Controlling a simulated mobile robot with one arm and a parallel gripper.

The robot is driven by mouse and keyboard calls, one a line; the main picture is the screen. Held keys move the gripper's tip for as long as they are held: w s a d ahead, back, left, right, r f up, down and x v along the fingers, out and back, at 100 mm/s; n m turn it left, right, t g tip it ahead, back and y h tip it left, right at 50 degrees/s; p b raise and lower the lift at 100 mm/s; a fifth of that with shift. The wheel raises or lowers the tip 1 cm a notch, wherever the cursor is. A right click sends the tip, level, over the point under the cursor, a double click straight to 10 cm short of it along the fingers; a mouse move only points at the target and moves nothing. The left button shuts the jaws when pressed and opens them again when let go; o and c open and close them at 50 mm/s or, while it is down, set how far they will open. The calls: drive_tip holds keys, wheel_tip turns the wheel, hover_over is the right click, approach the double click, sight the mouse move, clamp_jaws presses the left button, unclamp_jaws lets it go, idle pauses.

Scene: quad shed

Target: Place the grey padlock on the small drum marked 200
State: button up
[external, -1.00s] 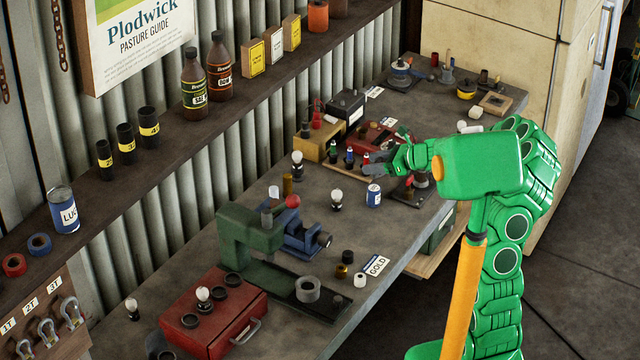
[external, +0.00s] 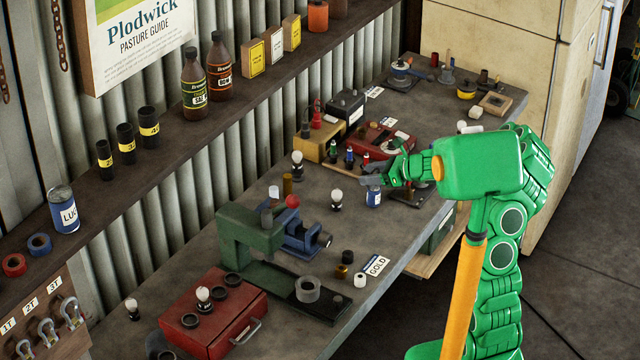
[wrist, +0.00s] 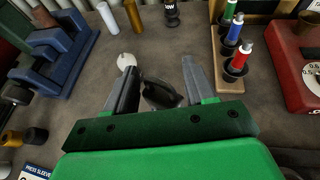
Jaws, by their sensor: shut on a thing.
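My gripper (external: 374,178) is over the right part of the bench. In the wrist view its two fingers (wrist: 160,88) are shut on a small dark grey thing (wrist: 162,96), which looks like the padlock; its shape is partly hidden between the fingers. A small blue and white drum (external: 374,198) stands on the bench just under my fingertips. Its label is too small to read now, and its top is covered by my gripper. I cannot tell whether the padlock touches it. The drum is not clearly seen in the wrist view.
A white-topped bulb (external: 336,199) stands just left of the drum. A wooden rack with small bottles (wrist: 235,50) and a red gauge box (wrist: 300,60) are close by.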

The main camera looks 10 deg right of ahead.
drive_tip(key=shift+f, duration=0.1)
drive_tip(key=o, duration=1.1)
drive_tip(key=shift+s+d+r, duration=0.25)
drive_tip(key=shift+d+r, duration=0.05)
drive_tip(key=shift+d, duration=0.2)
drive_tip(key=shift+v, duration=5.45)
